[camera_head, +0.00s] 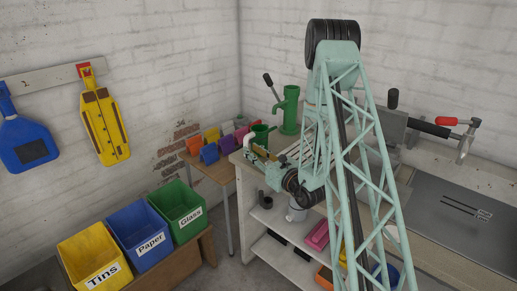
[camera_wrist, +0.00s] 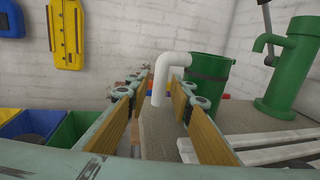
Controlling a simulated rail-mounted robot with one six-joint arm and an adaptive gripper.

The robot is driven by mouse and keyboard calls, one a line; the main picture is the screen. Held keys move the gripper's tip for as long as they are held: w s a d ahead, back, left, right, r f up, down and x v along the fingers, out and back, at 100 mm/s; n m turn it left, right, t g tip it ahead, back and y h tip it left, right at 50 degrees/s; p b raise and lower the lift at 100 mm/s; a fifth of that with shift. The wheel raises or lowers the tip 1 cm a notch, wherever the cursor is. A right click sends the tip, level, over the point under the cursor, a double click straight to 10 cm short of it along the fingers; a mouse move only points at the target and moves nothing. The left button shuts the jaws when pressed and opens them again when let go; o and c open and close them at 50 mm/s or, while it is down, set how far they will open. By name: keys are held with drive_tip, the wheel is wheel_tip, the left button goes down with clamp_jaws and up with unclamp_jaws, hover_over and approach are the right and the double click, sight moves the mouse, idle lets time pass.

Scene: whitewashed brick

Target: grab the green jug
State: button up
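The green jug (camera_wrist: 212,78) is an upright dark green cylinder with a darker band, on the worktop in the wrist view. It also shows in the head view (camera_head: 261,131), just behind my gripper. A white bent tube (camera_wrist: 163,76) rises at the jug's left and meets its upper side in the picture; it looks like a handle. My gripper (camera_wrist: 160,86) is open, its wood-coloured pads apart. The white tube shows between the fingertips, and the right finger overlaps the jug's lower left. I cannot tell whether anything touches. In the head view my gripper (camera_head: 264,156) is at the worktop's left end.
A green hand pump (camera_head: 288,108) stands behind the jug, to its right. White slats (camera_wrist: 280,145) lie on the worktop nearby. Coloured holders (camera_head: 212,145) stand on a small table at left. Yellow, blue (camera_head: 140,236) and green bins stand lower left.

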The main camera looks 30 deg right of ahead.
sight(248, 146)
drive_tip(key=shift+w, duration=0.1)
drive_tip(key=shift+w+a+b, duration=0.2)
drive_tip(key=shift+w+b, duration=0.15)
drive_tip(key=shift+w, duration=2.1)
clamp_jaws()
